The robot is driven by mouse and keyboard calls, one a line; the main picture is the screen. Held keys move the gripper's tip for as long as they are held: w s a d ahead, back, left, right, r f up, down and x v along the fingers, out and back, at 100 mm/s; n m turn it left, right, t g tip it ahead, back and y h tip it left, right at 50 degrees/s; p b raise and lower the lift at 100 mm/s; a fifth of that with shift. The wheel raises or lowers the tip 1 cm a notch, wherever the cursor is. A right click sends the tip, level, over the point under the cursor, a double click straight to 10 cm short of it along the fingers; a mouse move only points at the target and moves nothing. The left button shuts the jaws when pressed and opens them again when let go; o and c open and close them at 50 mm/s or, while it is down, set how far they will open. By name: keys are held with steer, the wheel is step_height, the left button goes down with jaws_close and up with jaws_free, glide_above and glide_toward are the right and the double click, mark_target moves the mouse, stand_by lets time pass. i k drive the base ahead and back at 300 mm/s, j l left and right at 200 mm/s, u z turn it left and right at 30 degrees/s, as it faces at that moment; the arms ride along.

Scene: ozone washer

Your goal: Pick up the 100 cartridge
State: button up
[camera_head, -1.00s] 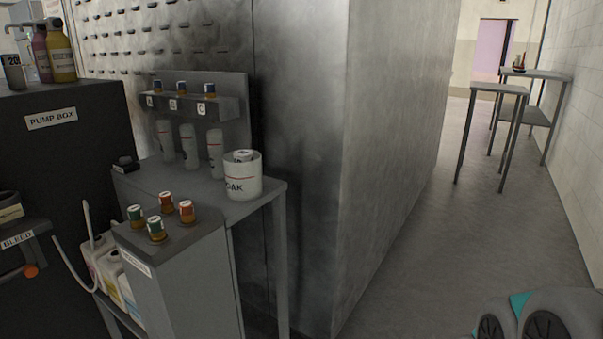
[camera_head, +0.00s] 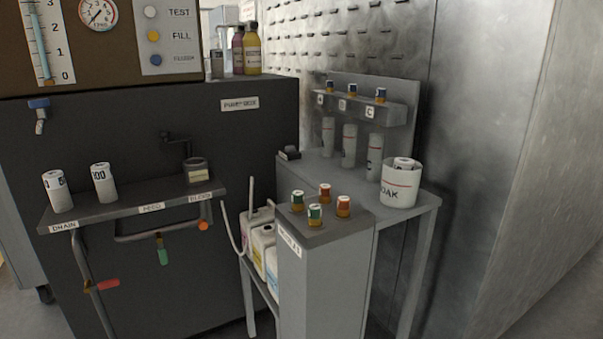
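A white cylinder (camera_head: 103,184) with dark print that reads like "00", its first digit partly turned out of sight, stands upright on the grey shelf of the dark pump box. A second white cylinder (camera_head: 57,192) with dark print stands to its left, its label too small to read surely. My gripper is not in view.
The pump box shelf (camera_head: 130,212) carries a dark jar (camera_head: 196,171) at its right, with pipes and coloured valve handles below. A grey cabinet (camera_head: 325,270) with several small capped vials stands in front of the side bench (camera_head: 425,200). A large metal wall (camera_head: 500,150) fills the right.

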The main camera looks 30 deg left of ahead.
mark_target(102, 172)
steer(key=j+u, duration=0.2)
steer(key=u, duration=0.2)
steer(key=j+u, duration=0.2)
steer(key=u, duration=0.2)
steer(key=j+u, duration=0.2)
steer(key=u, duration=0.2)
steer(key=j+u, duration=0.15)
steer(key=u, duration=0.25)
steer(key=i+j, duration=0.2)
steer(key=j, duration=0.2)
steer(key=i+j, duration=0.2)
steer(key=j, duration=0.2)
steer(key=i+j, duration=0.25)
steer(key=j, duration=0.2)
steer(key=i+j, duration=0.2)
steer(key=j, duration=0.2)
steer(key=i+j, duration=0.2)
steer(key=j, duration=0.2)
steer(key=j+z, duration=0.15)
steer(key=j, duration=0.35)
steer(key=k+j+z, duration=0.15)
steer(key=j, duration=0.35)
steer(key=j+z, duration=0.2)
steer(key=j, duration=0.3)
